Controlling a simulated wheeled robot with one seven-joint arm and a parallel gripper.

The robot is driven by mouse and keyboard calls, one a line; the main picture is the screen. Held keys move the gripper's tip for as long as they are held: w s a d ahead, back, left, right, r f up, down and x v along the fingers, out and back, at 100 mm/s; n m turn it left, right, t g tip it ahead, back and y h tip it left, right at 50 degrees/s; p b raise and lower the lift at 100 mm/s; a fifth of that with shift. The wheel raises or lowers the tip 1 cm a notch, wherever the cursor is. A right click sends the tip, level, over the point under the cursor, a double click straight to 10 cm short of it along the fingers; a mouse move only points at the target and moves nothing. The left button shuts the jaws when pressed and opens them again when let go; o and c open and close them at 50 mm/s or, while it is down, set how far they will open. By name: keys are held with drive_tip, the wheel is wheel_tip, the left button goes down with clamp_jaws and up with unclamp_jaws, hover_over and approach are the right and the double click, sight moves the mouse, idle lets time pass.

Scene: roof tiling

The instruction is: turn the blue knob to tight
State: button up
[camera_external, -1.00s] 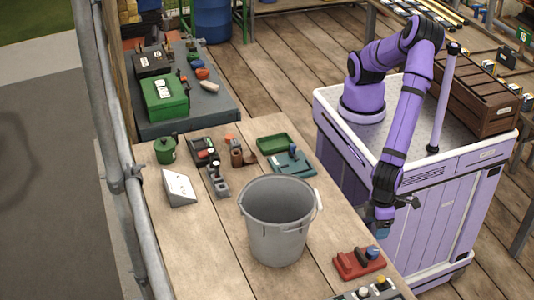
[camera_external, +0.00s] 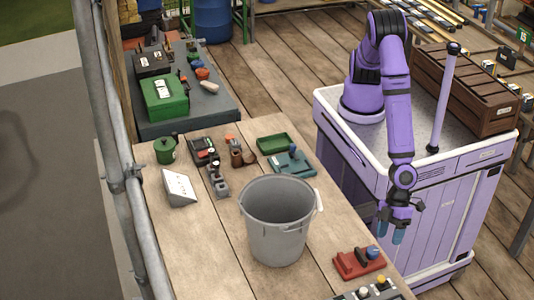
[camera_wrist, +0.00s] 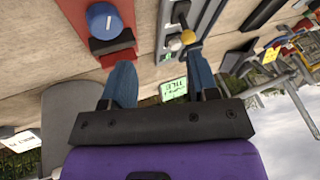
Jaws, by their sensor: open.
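The blue knob (camera_external: 373,252) sits on a red base (camera_external: 352,265) near the front right edge of the wooden table. In the wrist view the blue knob (camera_wrist: 103,20) is at the upper left, with a white mark on its top. My gripper (camera_external: 391,232) is open and empty, its two blue fingers apart. It hangs beyond the table's right edge, above and apart from the knob. In the wrist view my gripper (camera_wrist: 161,65) has its fingertips below and to the right of the knob. Which setting the knob's mark points at cannot be read.
A large grey bucket (camera_external: 278,240) stands left of the red base. A grey panel with a yellow knob (camera_external: 380,280) lies in front of it; this yellow knob (camera_wrist: 188,37) also shows in the wrist view. A teal block device (camera_external: 292,163) and green tray (camera_external: 274,144) lie farther back.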

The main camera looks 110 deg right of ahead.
sight(374, 250)
drive_tip(key=s+d+n+h, duration=0.2)
drive_tip(key=d+h, duration=0.1)
drive_tip(key=d, duration=0.2)
drive_tip(key=shift+t, duration=0.3)
drive_tip(key=x, duration=1)
drive_tip(key=shift+w+a, duration=0.1)
drive_tip(key=shift+a, duration=0.05)
drive_tip(key=c, duration=0.6)
